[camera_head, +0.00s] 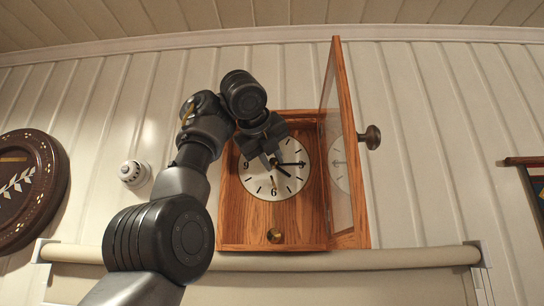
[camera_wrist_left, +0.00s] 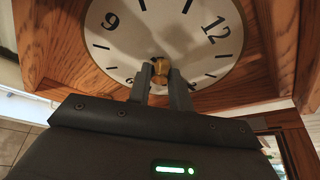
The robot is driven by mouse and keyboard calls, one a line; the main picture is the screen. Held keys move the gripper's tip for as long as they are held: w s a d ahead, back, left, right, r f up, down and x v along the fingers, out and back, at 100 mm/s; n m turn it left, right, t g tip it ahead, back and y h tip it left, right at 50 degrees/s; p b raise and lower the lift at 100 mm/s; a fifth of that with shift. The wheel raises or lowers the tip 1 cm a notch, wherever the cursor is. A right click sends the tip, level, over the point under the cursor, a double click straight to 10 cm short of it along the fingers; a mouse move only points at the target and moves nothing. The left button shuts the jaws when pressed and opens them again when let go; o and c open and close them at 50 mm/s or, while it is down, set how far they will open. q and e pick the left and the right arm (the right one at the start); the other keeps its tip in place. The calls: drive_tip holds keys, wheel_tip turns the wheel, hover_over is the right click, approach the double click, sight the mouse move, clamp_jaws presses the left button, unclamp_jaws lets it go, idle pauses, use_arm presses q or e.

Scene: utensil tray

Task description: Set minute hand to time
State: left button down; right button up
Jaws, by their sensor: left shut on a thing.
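The wooden wall clock (camera_head: 233,215) hangs on the wall with its glass door open to the right. On its white dial (camera_head: 262,187) the long minute hand (camera_head: 294,163) points to about 3 and the short hour hand (camera_head: 283,171) to about 4. My left gripper (camera_head: 272,157) reaches the dial from upper left and covers its upper part. In the left wrist view its fingers (camera_wrist_left: 161,84) are shut on a small brass knob (camera_wrist_left: 160,67) at the dial's centre. The hands are hidden there. My right gripper is not in view.
The open door (camera_head: 339,130) stands out right of the dial, with a dark round knob (camera_head: 372,137). A brass pendulum bob (camera_head: 274,235) shows below the dial. A round wooden plaque (camera_head: 35,190) hangs at far left. A pale roller (camera_head: 400,259) runs below the clock.

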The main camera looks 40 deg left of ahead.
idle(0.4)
use_arm(q)
drive_tip(key=c, duration=1.3)
unclamp_jaws()
drive_tip(key=shift+w, duration=0.1)
drive_tip(key=b+v, duration=0.1)
drive_tip(key=v, duration=0.9)
drive_tip(key=shift+s+d+r+b, duration=0.1)
drive_tip(key=shift+s+d+b, duration=0.1)
drive_tip(key=shift+s+b, duration=0.1)
drive_tip(key=shift+s, duration=0.1)
